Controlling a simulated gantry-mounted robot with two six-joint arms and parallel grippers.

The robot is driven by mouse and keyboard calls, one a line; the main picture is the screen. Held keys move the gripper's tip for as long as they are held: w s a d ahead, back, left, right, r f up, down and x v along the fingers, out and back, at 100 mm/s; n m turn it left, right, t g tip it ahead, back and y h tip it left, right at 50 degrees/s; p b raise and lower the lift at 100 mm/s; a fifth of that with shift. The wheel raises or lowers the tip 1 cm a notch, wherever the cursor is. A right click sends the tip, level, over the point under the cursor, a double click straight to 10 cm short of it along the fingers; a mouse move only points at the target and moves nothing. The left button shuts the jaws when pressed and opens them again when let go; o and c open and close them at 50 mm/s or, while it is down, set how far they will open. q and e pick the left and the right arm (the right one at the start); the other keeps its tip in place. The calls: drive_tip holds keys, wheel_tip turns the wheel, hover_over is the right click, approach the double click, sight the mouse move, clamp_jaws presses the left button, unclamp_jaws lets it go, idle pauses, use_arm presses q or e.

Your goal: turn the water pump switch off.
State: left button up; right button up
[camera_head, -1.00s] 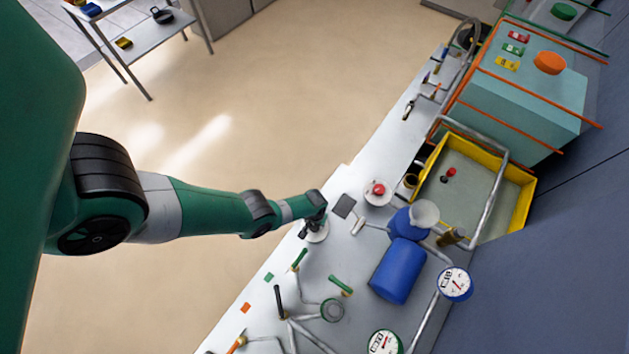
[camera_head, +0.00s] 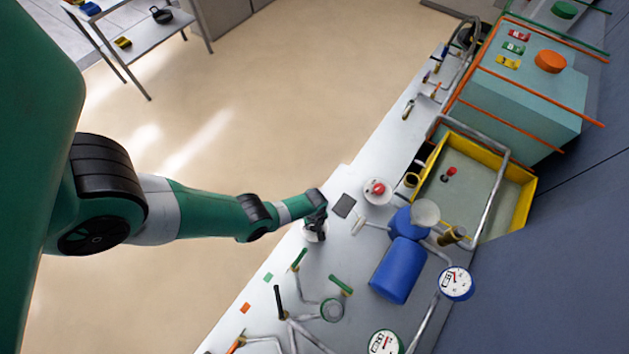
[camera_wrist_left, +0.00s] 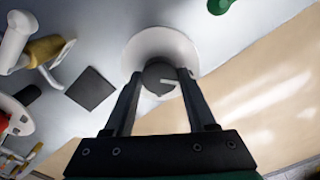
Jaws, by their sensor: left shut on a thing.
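The switch is a dark grey round knob (camera_wrist_left: 160,76) with a white pointer mark, on a white round base (camera_wrist_left: 150,45) in the left wrist view. In the head view the white base (camera_head: 314,236) shows near the table's front edge, mostly covered by my gripper. My left gripper (camera_wrist_left: 157,82) is shut on the knob, one finger on each side; it also shows in the head view (camera_head: 317,230). The white pointer points to the right and slightly up in the wrist view. My right gripper is not in view.
A dark square plate (camera_head: 343,205) and a white round base with a red button (camera_head: 377,188) lie beyond the switch. Green-handled valves (camera_head: 341,285), a blue tank (camera_head: 398,270) and gauges (camera_head: 456,283) stand nearby. A yellow-rimmed tray (camera_head: 522,205) is farther right.

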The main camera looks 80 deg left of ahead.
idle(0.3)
use_arm(q)
drive_tip(key=o, duration=1.4)
drive_tip(key=shift+c, duration=0.2)
